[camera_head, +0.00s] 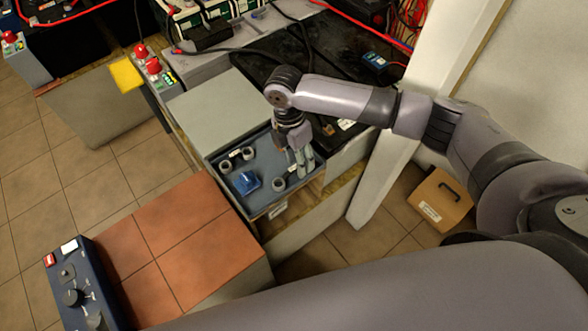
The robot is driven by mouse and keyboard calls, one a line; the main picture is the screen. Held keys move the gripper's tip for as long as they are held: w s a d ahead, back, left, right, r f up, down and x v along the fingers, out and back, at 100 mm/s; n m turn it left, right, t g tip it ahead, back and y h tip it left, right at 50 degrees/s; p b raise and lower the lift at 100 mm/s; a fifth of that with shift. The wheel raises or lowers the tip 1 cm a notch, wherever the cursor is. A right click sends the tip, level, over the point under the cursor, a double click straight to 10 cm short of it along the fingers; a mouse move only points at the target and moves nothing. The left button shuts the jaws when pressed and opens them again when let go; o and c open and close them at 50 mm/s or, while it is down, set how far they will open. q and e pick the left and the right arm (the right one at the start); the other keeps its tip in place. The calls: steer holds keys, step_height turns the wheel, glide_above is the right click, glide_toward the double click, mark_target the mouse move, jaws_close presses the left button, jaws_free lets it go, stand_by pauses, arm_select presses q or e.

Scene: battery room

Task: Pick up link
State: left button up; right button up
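A blue-grey open tray (262,206) holds several small grey round pieces, one of them at the lower middle (279,184), and a small blue block (245,182). I cannot tell for sure which piece is the link. My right gripper (302,171) points down over the right end of the tray. Its fingers look slightly apart, but whether something is between them is too small to tell. The wrist above hides part of the tray's right end. My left gripper is not in view.
A grey-green flat panel (212,106) adjoins the tray's far side. Black batteries and cables stand behind. A white post (405,165) rises to the right. A terracotta-tiled block (180,245) and a dark blue control box (82,290) are at front left.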

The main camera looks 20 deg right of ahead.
steer(key=shift+s+f, duration=0.1)
steer(key=shift+f, duration=0.5)
steer(key=shift+c, duration=0.6)
jaws_close()
